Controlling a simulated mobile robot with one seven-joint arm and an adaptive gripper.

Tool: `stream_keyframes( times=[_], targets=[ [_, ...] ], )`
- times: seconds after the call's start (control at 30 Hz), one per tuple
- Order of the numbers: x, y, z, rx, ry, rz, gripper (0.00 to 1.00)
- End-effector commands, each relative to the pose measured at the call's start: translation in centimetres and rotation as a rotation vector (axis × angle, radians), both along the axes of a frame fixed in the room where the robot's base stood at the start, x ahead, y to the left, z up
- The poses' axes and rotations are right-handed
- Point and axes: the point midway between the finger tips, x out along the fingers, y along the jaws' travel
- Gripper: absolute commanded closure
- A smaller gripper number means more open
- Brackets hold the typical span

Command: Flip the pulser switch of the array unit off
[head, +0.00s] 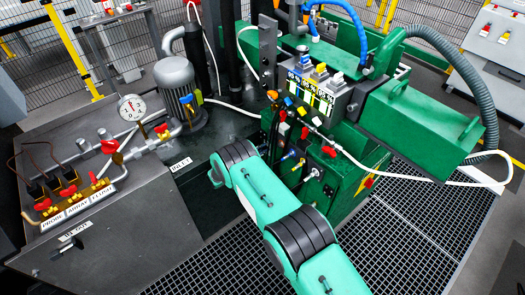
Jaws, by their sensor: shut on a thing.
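On the grey cabinet at the left, a row of small dark blocks with red and yellow fittings (68,190) stands behind a label strip (77,204). The middle word on the strip seems to read "ARRAY". I cannot tell which part is the pulser switch or how it is set. Another row of small units with striped label plates (311,92) sits on the green machine; its lettering is too small to read. My teal arm reaches up from the bottom edge and bends down at its dark joint. My gripper is not visible; the arm may hide it.
A pressure gauge (131,108) and a grey motor (177,90) stand on the left cabinet. A white hose (350,158) crosses in front of the green machine (420,125). Dark floor grating (420,215) lies clear at the lower right. Wire fencing runs behind.

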Motion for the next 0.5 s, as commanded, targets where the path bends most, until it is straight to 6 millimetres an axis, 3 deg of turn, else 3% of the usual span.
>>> stream_keyframes(
  times=[0.23, 0.5],
  targets=[
    [-0.15, -0.32, -1.09, -0.057, -0.049, -0.003, 1.00],
    [-0.01, -0.09, -0.56, -0.090, -0.089, -0.002, 1.00]
  ],
)
